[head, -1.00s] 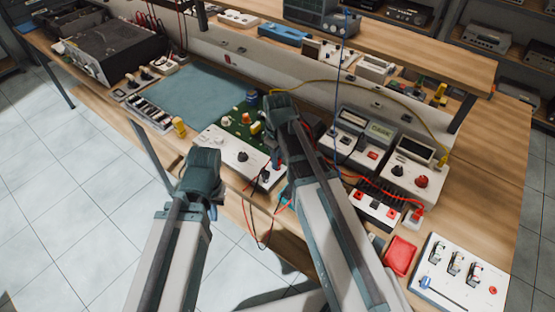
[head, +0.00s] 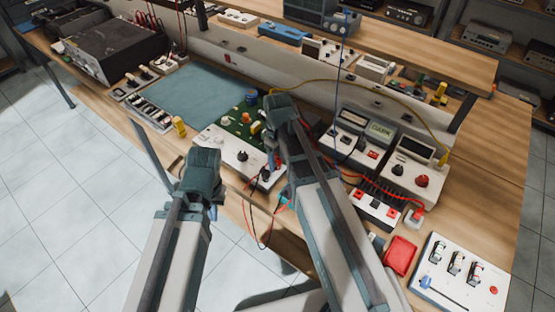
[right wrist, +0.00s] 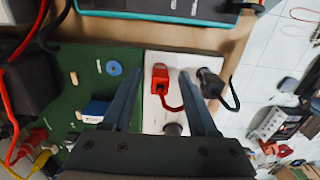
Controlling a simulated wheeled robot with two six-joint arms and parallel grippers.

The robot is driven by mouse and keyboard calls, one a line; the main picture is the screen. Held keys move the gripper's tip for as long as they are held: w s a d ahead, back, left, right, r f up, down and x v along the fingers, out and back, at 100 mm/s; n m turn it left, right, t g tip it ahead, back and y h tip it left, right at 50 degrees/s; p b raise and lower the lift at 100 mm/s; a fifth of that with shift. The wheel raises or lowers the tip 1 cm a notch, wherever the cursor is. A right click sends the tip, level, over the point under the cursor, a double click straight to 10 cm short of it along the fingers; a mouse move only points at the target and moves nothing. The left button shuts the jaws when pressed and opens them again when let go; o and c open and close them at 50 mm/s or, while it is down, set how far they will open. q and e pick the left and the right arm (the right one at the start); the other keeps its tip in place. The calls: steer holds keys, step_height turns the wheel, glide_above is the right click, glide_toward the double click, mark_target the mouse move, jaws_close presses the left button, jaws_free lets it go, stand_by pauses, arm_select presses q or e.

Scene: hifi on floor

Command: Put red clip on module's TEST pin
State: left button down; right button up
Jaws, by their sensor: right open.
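The module is a green board with a white front panel (head: 228,146), in the middle of the bench. In the right wrist view the red clip (right wrist: 160,79) lies over the white panel (right wrist: 153,118), its red lead curling away. My right gripper (right wrist: 160,73) is open, with one finger on each side of the red clip and visible gaps to it. A black clip (right wrist: 210,83) is just outside the right-hand finger. I cannot make out the TEST pin.
A red pouch (head: 400,256) and a switch panel (head: 455,278) are at the front right. Red and black leads hang over the front edge.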

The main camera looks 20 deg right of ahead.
steer(key=shift+r, duration=0.1)
step_height(320, 180, up, 14)
steer(key=p, duration=1.3)
steer(key=shift+f+p, duration=0.2)
steer(key=shift+p, duration=0.2)
steer(key=s+a+f+m+h+b, duration=0.1)
steer(key=s+a+f+m+b, duration=0.2)
steer(key=s+a, duration=0.7)
steer(key=s, duration=0.4)
steer(key=shift+s+a+m, duration=0.15)
steer(key=shift+a+m, duration=0.1)
steer(key=shift+m, duration=0.15)
